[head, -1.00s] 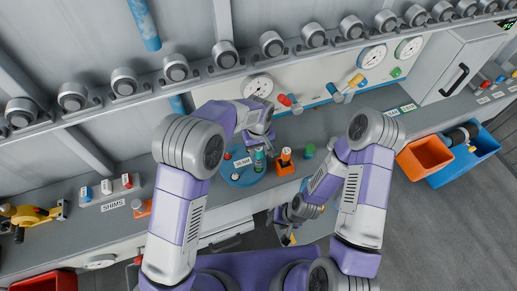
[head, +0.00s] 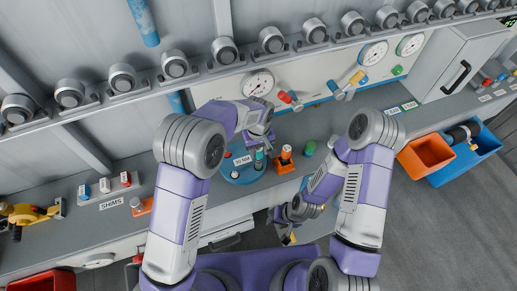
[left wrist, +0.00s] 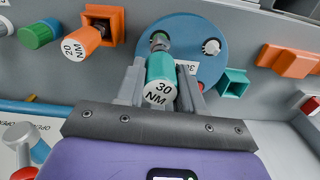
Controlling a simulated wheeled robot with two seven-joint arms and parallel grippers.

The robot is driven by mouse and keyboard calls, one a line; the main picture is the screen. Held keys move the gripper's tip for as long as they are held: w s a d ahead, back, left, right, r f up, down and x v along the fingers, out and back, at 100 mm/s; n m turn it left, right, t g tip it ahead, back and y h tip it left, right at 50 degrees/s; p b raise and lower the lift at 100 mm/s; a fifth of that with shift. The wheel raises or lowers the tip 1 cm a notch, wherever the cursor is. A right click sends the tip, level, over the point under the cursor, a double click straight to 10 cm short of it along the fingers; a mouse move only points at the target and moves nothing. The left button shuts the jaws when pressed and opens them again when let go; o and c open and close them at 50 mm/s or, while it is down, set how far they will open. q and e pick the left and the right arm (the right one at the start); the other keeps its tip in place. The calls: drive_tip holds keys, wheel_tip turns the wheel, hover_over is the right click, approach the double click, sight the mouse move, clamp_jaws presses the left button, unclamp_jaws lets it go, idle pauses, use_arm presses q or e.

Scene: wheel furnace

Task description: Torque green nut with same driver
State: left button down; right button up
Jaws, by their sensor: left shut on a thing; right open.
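My left gripper (left wrist: 160,95) is shut on a teal driver (left wrist: 160,72) marked 30 NM. The driver's metal tip points at the blue round plate (left wrist: 190,27), over a small green part (left wrist: 159,37), apparently the green nut. The tip covers much of it, so I cannot tell whether they touch. A pale nut (left wrist: 211,47) sits beside it. In the head view, my left gripper (head: 262,145) is over the right side of the blue plate (head: 248,178), which also has a red part (head: 228,155). My right gripper (head: 286,236) is open and empty, low in front of the bench.
An orange 20 NM driver (left wrist: 82,43) stands in an orange holder, beside a green piece (left wrist: 38,34). A teal holder (left wrist: 233,83) is empty. Gauges and valves line the back panel (head: 300,88). Orange and blue bins (head: 425,155) stand at the right.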

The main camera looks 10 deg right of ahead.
use_arm(q)
drive_tip(key=shift+f+b, duration=0.4)
drive_tip(key=shift+f, duration=0.1)
drive_tip(key=c, duration=0.6)
unclamp_jaws()
wheel_tip(320, 180, up, 8)
drive_tip(key=shift+f, duration=0.2)
drive_tip(key=shift+s, duration=0.1)
